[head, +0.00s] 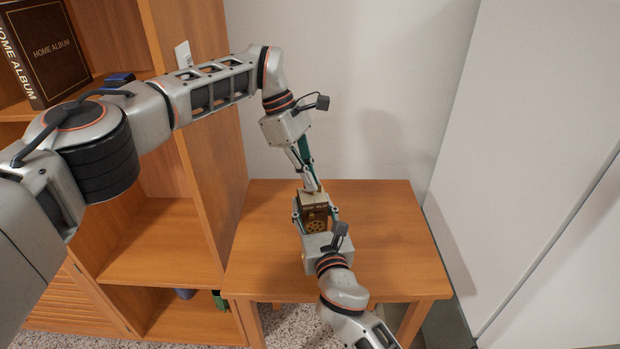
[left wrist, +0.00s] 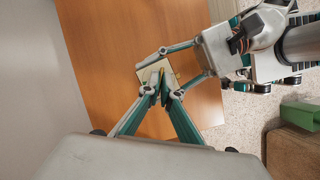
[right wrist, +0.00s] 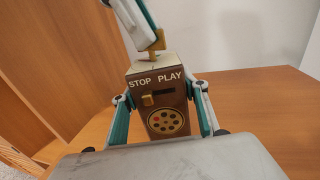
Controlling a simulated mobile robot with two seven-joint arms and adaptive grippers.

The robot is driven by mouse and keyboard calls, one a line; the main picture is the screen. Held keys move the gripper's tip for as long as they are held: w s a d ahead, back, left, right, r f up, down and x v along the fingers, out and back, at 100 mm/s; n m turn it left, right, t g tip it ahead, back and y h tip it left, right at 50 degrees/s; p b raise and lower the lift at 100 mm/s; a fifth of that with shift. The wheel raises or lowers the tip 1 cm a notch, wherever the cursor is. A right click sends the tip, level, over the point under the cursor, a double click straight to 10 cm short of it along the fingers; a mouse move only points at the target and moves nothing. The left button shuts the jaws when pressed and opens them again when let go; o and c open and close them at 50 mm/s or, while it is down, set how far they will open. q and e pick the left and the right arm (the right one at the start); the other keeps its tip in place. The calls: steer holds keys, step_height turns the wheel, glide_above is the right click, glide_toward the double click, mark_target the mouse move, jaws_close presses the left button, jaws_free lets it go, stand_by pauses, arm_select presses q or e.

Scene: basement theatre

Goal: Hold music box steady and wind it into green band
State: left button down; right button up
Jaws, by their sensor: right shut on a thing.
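The music box (right wrist: 160,105) is a brown box with a light top, marked STOP and PLAY, with a small brass slider and a round gold disc on its front. It stands upright on the wooden table (head: 385,235). My right gripper (head: 315,212) is shut on it, one finger on each side. A brass winding key (right wrist: 153,48) stands on its top. My left gripper (head: 314,188) points down from above, its fingertips (left wrist: 161,90) close together at the key. I cannot tell whether they press on it.
A wooden shelf unit (head: 215,130) stands left of the table, with a Home Album (head: 52,52) on it. A white wall is behind and a white panel (head: 540,150) is at right. The tabletop around the box is clear.

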arm_select(q)
steer(key=shift+w+a+f+m, duration=0.1)
steer(key=shift+a+f+m, duration=0.05)
steer(key=shift+m, duration=0.55)
steer(key=c, duration=2.3)
jaws_free()
steer(key=shift+n, duration=0.5)
